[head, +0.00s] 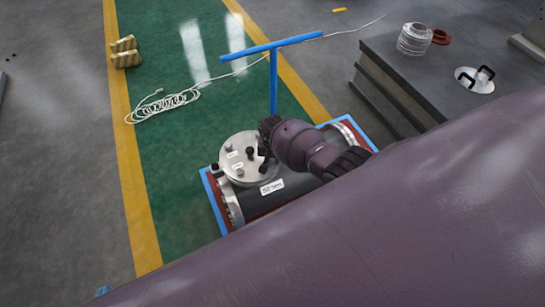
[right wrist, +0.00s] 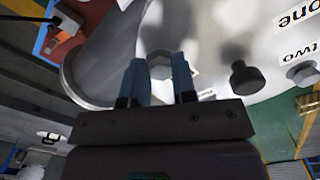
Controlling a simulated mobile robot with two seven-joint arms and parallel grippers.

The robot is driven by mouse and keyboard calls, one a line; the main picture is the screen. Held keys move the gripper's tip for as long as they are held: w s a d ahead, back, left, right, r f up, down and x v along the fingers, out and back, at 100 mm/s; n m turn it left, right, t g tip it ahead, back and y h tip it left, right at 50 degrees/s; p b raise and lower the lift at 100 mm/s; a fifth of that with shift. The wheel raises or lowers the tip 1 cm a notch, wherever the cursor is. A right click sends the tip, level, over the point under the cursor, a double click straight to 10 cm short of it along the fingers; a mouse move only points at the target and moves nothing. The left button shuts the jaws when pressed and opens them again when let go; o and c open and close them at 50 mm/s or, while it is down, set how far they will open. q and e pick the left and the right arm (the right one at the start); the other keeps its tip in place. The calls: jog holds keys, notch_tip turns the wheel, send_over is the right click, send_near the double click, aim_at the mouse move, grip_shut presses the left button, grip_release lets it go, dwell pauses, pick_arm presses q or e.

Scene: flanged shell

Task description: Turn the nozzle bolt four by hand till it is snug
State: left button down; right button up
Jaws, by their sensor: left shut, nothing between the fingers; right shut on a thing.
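The round silver nozzle cover (head: 236,172) sits on the dark shell (head: 250,203) and carries several bolts and small labels. My right gripper (head: 264,164) reaches down to the cover's right side from the right. In the right wrist view my right gripper (right wrist: 159,82) has its two blue-grey fingers shut on the sides of a silver hex bolt head (right wrist: 160,67). The label of this bolt is not readable; labels "one" (right wrist: 296,15) and "two" (right wrist: 299,51) show to the right. Only the blue-grey tip of my left gripper (head: 103,291) shows at the lower left, shut and empty, away from the shell.
A black knob (right wrist: 243,77) stands close to the right of the gripped bolt. A blue T-shaped stand (head: 273,80) rises behind the cover. A dark bench (head: 440,75) stands at the back right. A white cable (head: 165,103) lies coiled on the green floor.

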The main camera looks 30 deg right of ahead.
aim_at(273, 159)
jog(key=shift+w+r, duration=0.1)
jog(key=o, duration=0.9)
jog(key=shift+r, duration=0.35)
notch_tip(273, 159, up, 6)
jog(key=p, duration=0.3)
jog(key=shift+f, duration=0.2)
jog(key=shift+r+p, duration=0.4)
jog(key=shift+r, duration=1.85)
